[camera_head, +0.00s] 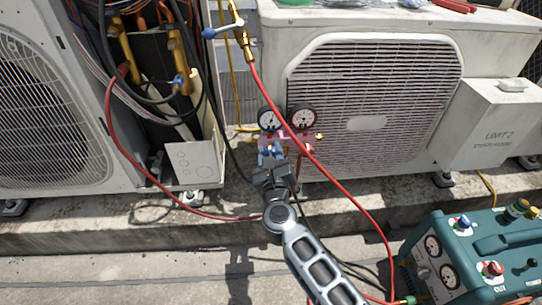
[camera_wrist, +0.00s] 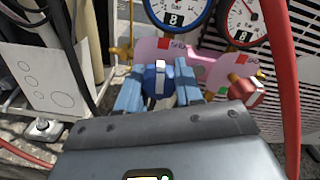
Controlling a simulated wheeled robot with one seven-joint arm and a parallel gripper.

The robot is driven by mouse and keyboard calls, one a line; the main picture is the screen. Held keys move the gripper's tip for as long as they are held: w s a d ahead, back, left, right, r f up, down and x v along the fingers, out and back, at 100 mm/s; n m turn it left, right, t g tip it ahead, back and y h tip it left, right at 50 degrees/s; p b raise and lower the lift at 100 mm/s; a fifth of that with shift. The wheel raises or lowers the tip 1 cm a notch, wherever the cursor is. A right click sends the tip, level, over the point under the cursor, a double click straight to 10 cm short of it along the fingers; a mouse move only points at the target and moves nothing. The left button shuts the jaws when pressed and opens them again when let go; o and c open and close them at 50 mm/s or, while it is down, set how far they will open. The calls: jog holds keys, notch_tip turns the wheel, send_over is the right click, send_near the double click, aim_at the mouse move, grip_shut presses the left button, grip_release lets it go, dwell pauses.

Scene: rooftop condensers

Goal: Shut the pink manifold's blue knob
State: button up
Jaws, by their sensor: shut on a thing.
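The pink manifold (camera_head: 296,141) hangs in front of the condenser's grille, below two gauges. In the wrist view its pink body (camera_wrist: 213,66) spans behind the knobs. The blue knob (camera_wrist: 151,78) is on the manifold's left side, with a pale stripe on its front. My gripper (camera_wrist: 158,88) has one blue-grey finger on each side of this knob and is shut on it. In the head view my gripper (camera_head: 270,155) reaches up to the manifold and mostly hides the blue knob. How far the knob is turned I cannot tell.
A red knob (camera_wrist: 247,91) sits right of my gripper. A red hose (camera_head: 326,174) passes close on the right. The blue-rimmed gauge (camera_head: 268,119) and red-rimmed gauge (camera_head: 303,118) are above. A teal machine (camera_head: 480,252) stands at lower right, an open panel (camera_head: 196,163) at left.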

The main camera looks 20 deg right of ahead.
jog(key=shift+s+d+f+m, duration=0.1)
jog(key=shift+d+f+m, duration=0.15)
jog(key=shift+m, duration=0.35)
jog(key=o, duration=0.7)
jog(key=shift+f, duration=0.1)
jog(key=o, duration=0.3)
jog(key=shift+a+r, duration=0.15)
jog(key=shift+r, duration=0.05)
jog(key=shift+p+v, duration=0.9)
jog(key=shift+v, duration=2.95)
